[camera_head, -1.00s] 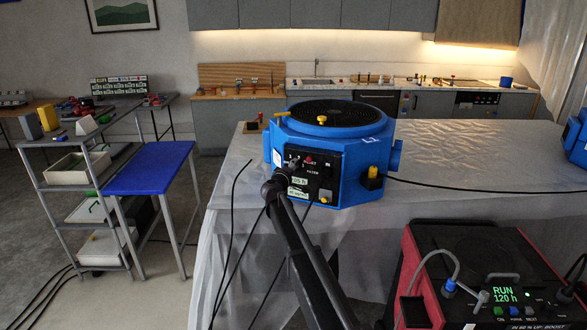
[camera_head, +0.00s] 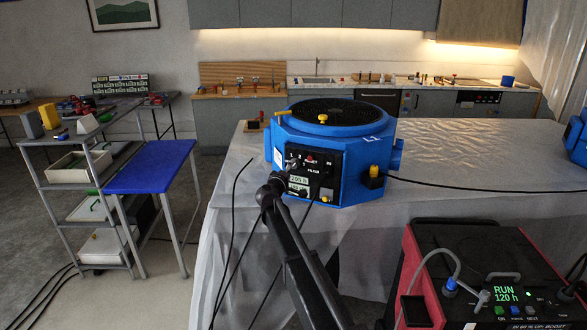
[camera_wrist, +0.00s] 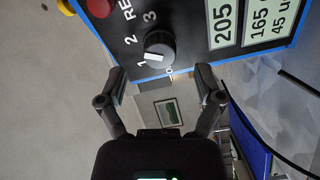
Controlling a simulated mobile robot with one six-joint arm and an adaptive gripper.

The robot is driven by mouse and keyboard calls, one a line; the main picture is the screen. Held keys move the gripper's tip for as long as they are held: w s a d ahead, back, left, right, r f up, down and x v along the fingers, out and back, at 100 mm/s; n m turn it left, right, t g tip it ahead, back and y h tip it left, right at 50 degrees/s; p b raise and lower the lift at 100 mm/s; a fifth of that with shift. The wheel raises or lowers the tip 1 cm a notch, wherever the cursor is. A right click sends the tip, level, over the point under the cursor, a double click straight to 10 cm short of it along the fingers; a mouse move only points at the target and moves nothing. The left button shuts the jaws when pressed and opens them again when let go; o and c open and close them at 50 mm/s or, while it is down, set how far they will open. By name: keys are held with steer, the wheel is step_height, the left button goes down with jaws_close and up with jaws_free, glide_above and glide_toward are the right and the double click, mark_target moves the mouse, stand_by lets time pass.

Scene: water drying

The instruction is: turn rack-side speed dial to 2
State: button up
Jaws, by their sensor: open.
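The rack-side blue air mover (camera_head: 352,165) stands on the sheeted table, its black control panel (camera_head: 318,160) facing me. In the wrist view the speed dial (camera_wrist: 162,46) is a dark round knob with a white pointer mark, which appears to point at the 1. The printed 2 (camera_wrist: 131,41) and 3 (camera_wrist: 149,17) are beside it. My gripper (camera_wrist: 162,86) is open and empty, its fingers spread on either side below the dial and apart from it. In the head view my gripper (camera_head: 288,166) is at the panel's left part and its fingertips are hard to make out.
A red reset button (camera_wrist: 99,6) and light readout labels (camera_wrist: 222,22) flank the dial. A yellow knob (camera_head: 322,118) sits on the housing. A black cable (camera_head: 455,188) runs right across the table. A red-and-black machine (camera_head: 480,265) stands at front right, and a rack with a blue shelf (camera_head: 150,167) at left.

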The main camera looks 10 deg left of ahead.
steer(key=s+a, duration=0.1)
steer(key=s, duration=0.7)
steer(key=shift+a, duration=0.1)
steer(key=s+d+f+m+g+h, duration=0.1)
steer(key=s+d+f+m+g, duration=0.25)
steer(key=d, duration=0.65)
steer(key=s+d+f+m+g+h, duration=0.2)
steer(key=s+d+f+g, duration=0.15)
steer(key=d, duration=0.75)
steer(key=s+d+f+m+g+h, duration=0.1)
steer(key=s+d+f+m+g, duration=0.25)
steer(key=d, duration=0.65)
steer(key=s+d+f+m+g+y, duration=0.1)
steer(key=s+d+f+g+y, duration=0.1)
steer(key=s+d, duration=0.2)
steer(key=s+d+f+m+g+y, duration=0.1)
steer(key=s+d+f+g+y, duration=0.1)
steer(key=s, duration=0.9)
steer(key=s+d+f+m+g+y, duration=0.2)
steer(key=s+d+f+g, duration=0.1)
steer(key=s+d, duration=0.3)
steer(key=shift+s+f+y, duration=0.4)
steer(key=shift+s+f, duration=0.15)
steer(key=shift+s, duration=0.35)
